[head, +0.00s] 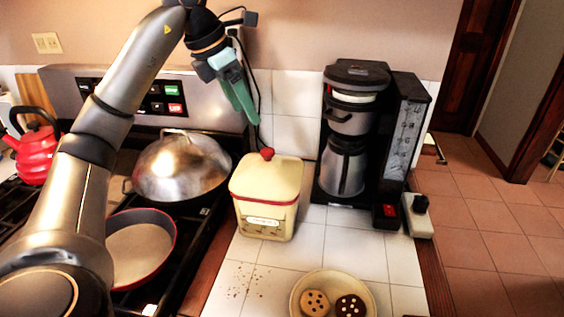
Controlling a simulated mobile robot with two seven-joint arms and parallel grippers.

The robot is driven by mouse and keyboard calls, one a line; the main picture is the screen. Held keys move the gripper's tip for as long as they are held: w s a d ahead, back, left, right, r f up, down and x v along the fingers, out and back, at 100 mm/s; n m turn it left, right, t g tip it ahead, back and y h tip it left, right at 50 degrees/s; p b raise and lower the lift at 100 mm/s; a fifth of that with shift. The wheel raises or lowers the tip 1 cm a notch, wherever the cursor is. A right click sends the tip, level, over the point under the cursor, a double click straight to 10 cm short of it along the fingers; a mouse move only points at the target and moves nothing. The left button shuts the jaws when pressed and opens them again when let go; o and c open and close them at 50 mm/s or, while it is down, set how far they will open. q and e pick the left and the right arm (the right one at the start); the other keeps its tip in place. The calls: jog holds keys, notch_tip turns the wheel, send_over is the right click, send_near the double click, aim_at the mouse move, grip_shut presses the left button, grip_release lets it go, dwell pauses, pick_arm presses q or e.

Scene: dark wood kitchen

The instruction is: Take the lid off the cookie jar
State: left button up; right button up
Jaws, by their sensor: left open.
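The cookie jar (267,217) is a cream, square jar with a label on its front, standing upright on the white tiled counter. Its cream lid (266,178) with a red knob (267,154) sits on top, with a red line along the seam. My left gripper (250,117) is open and hangs above and slightly behind the knob in the picture, pointing down and apart from it. Its fingers are seen edge-on, so the gap between them is hard to see. My right gripper is not in view.
A black coffee maker (347,130) stands right of the jar. A domed steel pan (182,165) and a red-rimmed pan (141,250) sit on the stove at left, beside a red kettle (36,150). A plate (333,280) with two cookies lies in front. Crumbs dot the tiles.

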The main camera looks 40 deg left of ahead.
pick_arm(q)
jog(key=b, duration=0.1)
send_over(266, 150)
jog(key=s+a, duration=0.1)
jog(key=s, duration=0.2)
jog(key=f, duration=0.6)
jog(key=shift+w+f, duration=0.1)
jog(key=shift+w, duration=0.15)
jog(key=x, duration=0.5)
jog(key=shift+w+d+f, duration=0.2)
jog(key=shift+d+f, duration=0.05)
grip_shut()
jog(key=shift+r, duration=0.1)
